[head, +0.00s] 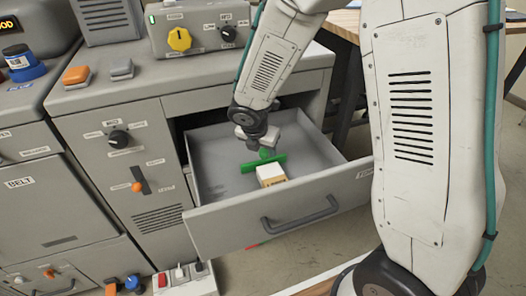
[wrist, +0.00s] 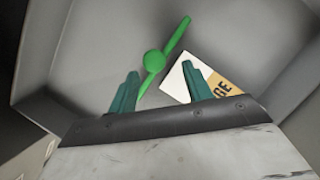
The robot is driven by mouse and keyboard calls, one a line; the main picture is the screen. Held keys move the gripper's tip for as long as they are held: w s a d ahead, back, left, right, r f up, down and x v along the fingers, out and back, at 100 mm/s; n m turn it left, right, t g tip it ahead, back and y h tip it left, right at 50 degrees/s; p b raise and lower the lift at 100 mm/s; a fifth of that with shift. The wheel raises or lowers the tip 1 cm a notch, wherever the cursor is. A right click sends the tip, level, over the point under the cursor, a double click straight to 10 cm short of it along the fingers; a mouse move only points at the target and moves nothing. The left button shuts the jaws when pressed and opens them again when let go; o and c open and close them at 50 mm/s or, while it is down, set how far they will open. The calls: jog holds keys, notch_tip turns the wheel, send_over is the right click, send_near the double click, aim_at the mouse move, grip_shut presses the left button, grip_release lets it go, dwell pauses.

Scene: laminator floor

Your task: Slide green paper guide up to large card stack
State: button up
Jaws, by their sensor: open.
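The green paper guide (head: 250,163) stands in the open drawer, a thin upright bar with a round knob, and it also shows in the wrist view (wrist: 176,36). The large card stack (head: 271,174), white with a tan label, lies just in front of the guide in the head view. In the wrist view the stack (wrist: 173,82) is partly hidden behind the right finger. My gripper (wrist: 165,88) is open over the drawer, with the guide's round knob between and beyond its green fingertips as seen there. I cannot tell whether it touches the knob.
The grey drawer (head: 332,205) is pulled out, its walls close around my gripper. A control box (head: 203,30) with a yellow knob stands on the cabinet top. A power strip (head: 188,281) lies on the floor. The drawer floor left of the guide is clear.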

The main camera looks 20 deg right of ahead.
jog(key=v, duration=0.5)
